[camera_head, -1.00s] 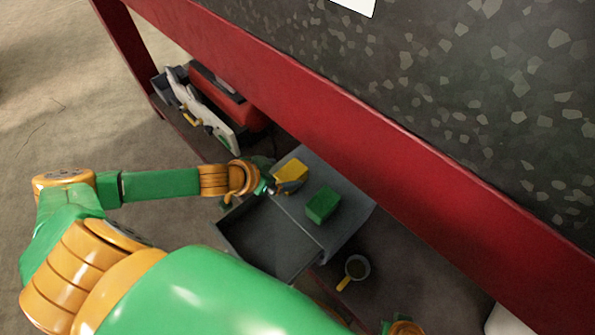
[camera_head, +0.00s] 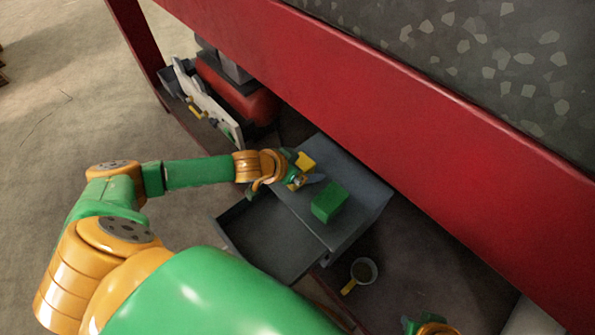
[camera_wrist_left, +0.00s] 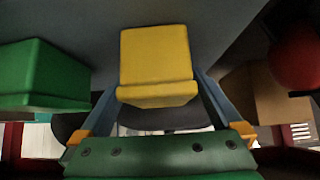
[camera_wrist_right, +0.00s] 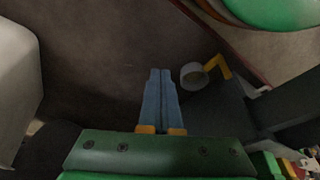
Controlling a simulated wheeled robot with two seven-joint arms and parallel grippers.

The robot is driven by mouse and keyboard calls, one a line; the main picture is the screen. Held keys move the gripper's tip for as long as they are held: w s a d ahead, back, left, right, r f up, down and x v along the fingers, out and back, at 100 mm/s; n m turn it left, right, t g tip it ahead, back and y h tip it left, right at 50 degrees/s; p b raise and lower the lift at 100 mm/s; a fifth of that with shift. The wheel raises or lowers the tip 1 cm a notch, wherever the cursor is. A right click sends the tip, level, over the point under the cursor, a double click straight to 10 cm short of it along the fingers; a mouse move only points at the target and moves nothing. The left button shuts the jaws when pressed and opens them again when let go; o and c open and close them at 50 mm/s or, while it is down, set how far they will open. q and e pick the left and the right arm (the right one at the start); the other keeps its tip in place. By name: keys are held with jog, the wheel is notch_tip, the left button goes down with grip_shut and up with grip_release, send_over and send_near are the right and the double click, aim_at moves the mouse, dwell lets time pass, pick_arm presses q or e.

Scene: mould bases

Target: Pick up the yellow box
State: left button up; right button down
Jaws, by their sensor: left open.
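The yellow box (camera_head: 306,161) sits on top of a grey drawer unit (camera_head: 362,195) under the red-framed table, partly hidden by my left gripper in the head view. My left gripper (camera_head: 307,178) is open at the box. In the left wrist view, the yellow box (camera_wrist_left: 157,62) is centred ahead, with the open fingers (camera_wrist_left: 158,100) on either side of its near end; I cannot tell whether they touch it. My right gripper (camera_wrist_right: 160,76) is shut and empty in its wrist view; only a bit of it shows at the head view's bottom edge.
A green box (camera_head: 328,203) stands close to the yellow box on the unit. An open drawer (camera_head: 270,240) juts out below. A mug (camera_head: 363,270) is to the right. A red toolbox (camera_head: 240,92) lies at the back left. The red table beam (camera_head: 400,115) passes overhead.

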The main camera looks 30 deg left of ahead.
pick_arm(q)
grip_shut()
